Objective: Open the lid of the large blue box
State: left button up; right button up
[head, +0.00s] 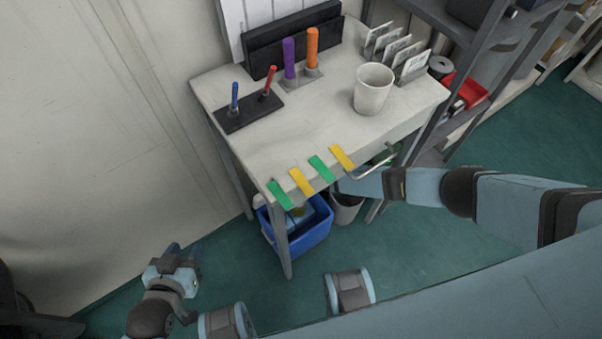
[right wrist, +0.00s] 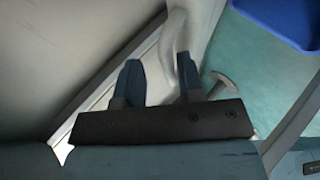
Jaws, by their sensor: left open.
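A blue box (head: 316,236) stands on the floor under the white table. It looks open-topped with things inside; I make out no lid. A blue piece, likely the same box, shows at the upper right of the right wrist view (right wrist: 285,18). My left gripper (head: 184,252) is open and empty, low over the floor, left of the box and apart from it. My right gripper is hidden by the table edge in the head view. In the right wrist view my right gripper (right wrist: 157,76) has its fingers apart, with a pale curved bar (right wrist: 181,50) close by the right finger.
The table (head: 320,118) carries a white cup (head: 373,88), pens, upright cards and coloured tabs along its front edge. A metal handle (head: 375,168) sticks out at that edge. A grey bin (head: 346,207) stands beside the box. Shelves rise at right; green floor is clear at left.

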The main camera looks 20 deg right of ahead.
pick_arm(q)
jog(key=r+p, duration=0.1)
jog(key=p, duration=0.3)
jog(key=shift+s+a+r+g, duration=0.1)
jog(key=shift+s+r+g, duration=0.05)
jog(key=shift+g, duration=0.15)
pick_arm(e)
jog(key=v, duration=1.3)
jog(key=shift+r, duration=0.2)
pick_arm(q)
jog(key=shift+r, duration=0.1)
pick_arm(e)
jog(key=shift+w, duration=0.1)
pick_arm(q)
jog(key=shift+a, duration=0.1)
pick_arm(e)
jog(key=shift+d, duration=0.1)
